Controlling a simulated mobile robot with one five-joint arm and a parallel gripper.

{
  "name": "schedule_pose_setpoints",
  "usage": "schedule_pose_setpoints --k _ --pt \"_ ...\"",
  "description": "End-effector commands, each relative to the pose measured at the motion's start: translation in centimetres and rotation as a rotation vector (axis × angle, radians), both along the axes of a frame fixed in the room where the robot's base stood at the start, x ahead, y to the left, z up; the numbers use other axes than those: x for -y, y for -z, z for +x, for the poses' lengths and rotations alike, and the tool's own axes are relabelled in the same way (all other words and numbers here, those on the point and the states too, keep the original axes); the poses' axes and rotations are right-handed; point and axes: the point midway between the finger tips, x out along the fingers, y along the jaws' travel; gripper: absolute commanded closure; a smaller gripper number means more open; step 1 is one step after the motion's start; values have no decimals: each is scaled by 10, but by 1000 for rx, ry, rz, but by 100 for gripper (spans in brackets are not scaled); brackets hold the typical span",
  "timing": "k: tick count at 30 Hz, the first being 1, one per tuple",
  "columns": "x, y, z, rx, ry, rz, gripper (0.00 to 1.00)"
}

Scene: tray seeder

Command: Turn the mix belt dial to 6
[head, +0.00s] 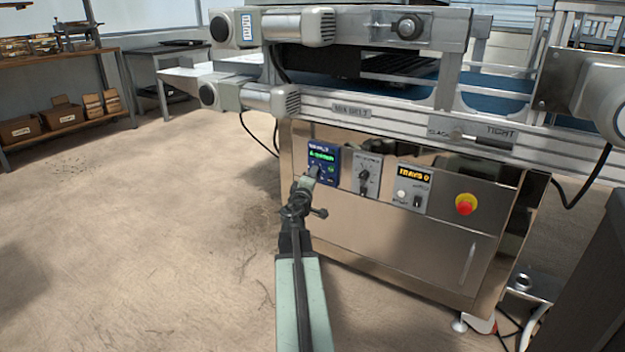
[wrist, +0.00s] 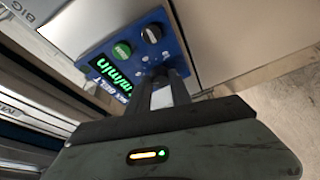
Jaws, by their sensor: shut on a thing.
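A blue control panel (head: 335,156) is fixed to the front of the metal cabinet, with a lit green display at its top. My gripper (head: 307,182) is at the lower left of this panel. In the wrist view the same panel (wrist: 172,46) shows a green display ending in "m/min" and a label ending in "BELT". My gripper (wrist: 162,78) is shut on the panel's mix belt dial. The dial is mostly hidden by the fingers, and its pointer and scale cannot be read.
To the right are a grey panel with a black dial (head: 364,178), a panel with a yellow display (head: 413,173), and a red emergency button (head: 466,204). Rails and motors (head: 265,99) overhang the panels. The floor to the left is clear up to a shelf (head: 62,45).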

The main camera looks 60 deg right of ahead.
Motion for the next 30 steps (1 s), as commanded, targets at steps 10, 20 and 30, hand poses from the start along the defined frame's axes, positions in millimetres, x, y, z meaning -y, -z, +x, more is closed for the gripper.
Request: schedule_pose_setpoints --k 10,20,30 --pt "1 -1 0 28 0 0 100" --pt "1 -1 0 26 0 -1 53" --pt "1 -1 0 27 1 -1 53"
